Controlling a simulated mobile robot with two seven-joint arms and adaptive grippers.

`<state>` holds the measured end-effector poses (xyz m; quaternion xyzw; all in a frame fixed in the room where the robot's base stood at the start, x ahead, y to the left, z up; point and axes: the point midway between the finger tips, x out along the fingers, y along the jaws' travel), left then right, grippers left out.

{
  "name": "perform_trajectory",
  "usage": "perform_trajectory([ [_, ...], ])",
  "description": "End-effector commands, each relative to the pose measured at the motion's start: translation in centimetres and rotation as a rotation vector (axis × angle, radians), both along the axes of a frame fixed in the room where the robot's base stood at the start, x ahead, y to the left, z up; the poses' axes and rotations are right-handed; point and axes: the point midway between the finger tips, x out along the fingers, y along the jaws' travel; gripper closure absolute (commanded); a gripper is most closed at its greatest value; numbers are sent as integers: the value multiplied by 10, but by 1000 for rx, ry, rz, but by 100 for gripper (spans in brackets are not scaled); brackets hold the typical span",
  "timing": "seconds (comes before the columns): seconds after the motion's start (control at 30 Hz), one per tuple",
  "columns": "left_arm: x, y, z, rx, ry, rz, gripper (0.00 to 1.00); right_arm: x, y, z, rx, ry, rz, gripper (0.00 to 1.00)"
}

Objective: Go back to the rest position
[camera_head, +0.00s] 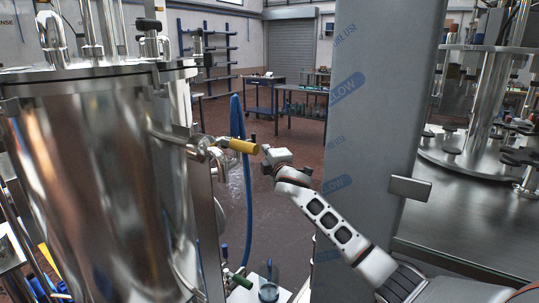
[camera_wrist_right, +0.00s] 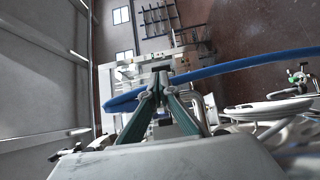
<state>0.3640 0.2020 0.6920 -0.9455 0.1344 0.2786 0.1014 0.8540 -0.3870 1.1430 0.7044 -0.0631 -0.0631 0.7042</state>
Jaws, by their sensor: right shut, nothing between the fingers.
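The gripper is a little to the right of the yellow handle (camera_head: 243,146) on the steel tank's valve. In the right wrist view the fingers (camera_wrist_right: 160,76) meet at their tips and hold nothing. The blue hose (camera_wrist_right: 240,64) passes close to the fingertips in that view; I cannot tell whether it touches them. My left gripper is not in view.
A large steel tank (camera_head: 95,170) fills the left side. A grey column (camera_head: 375,110) stands right of the gripper, with a steel machine table (camera_head: 470,215) beyond it. The blue hose (camera_head: 248,190) hangs beside the tank. Open floor (camera_head: 290,145) lies behind, before several workbenches.

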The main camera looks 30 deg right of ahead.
Motion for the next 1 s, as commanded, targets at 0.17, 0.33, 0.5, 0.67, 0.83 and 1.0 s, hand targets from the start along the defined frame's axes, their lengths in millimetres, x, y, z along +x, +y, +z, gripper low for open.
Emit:
perform_trajectory([
  [0.17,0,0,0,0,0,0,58,-20,4,0,0,0,0,100],
  [0.33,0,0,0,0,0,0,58,-30,5,0,0,0,0,100],
  [0.5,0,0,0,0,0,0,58,-32,6,-1,1,2,0,100],
  [0.67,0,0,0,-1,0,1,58,-47,17,-34,37,41,0,100],
  [0.83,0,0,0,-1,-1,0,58,-100,38,-113,146,145,-19,100],
  [1.0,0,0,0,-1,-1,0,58,-174,52,-188,273,263,-72,100],
])
